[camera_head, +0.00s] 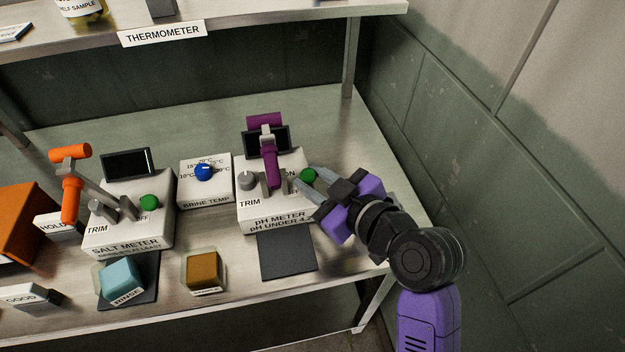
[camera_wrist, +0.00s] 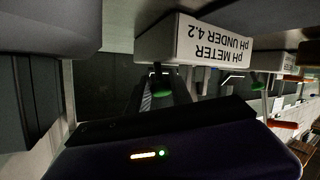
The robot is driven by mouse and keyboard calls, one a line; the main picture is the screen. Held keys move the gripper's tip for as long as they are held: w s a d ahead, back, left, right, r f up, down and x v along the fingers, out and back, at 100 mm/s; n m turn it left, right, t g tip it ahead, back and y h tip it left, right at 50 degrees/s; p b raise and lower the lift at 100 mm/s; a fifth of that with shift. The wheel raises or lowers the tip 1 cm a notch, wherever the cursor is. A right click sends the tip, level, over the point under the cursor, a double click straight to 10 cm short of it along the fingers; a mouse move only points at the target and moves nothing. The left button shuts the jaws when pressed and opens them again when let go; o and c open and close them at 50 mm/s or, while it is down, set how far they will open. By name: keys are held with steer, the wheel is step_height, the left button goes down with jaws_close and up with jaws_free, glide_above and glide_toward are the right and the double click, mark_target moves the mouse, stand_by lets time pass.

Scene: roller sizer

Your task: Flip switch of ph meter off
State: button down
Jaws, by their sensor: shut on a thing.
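The pH meter (camera_head: 275,215) is a white box labelled "pH METER, pH UNDER 4.2" on the bench at the right. It also shows upside down in the wrist view (camera_wrist: 210,45). Its green switch knob (camera_head: 307,175) sits at the right of its top, beside lettering that reads "ON". The knob also shows in the wrist view (camera_wrist: 162,94). My purple gripper (camera_head: 305,180) reaches in from the right, its fingers shut on the green knob. The fingers and the meter's body partly hide the exact contact.
A purple lever (camera_head: 268,160), a grey trim knob (camera_head: 247,181) and a dark screen (camera_head: 285,138) crowd the meter. The salt meter (camera_head: 125,235) and brine temp box (camera_head: 205,190) stand left. A dark mat (camera_head: 287,256) lies in front; a wall (camera_head: 470,190) rises right.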

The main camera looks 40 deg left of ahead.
steer(key=c, duration=1.2)
jaws_free()
steer(key=shift+d, duration=0.1)
steer(key=v, duration=0.7)
steer(key=shift+d+r+b, duration=0.2)
steer(key=shift+d+b, duration=0.05)
steer(key=shift+b, duration=0.1)
steer(key=shift+s, duration=0.1)
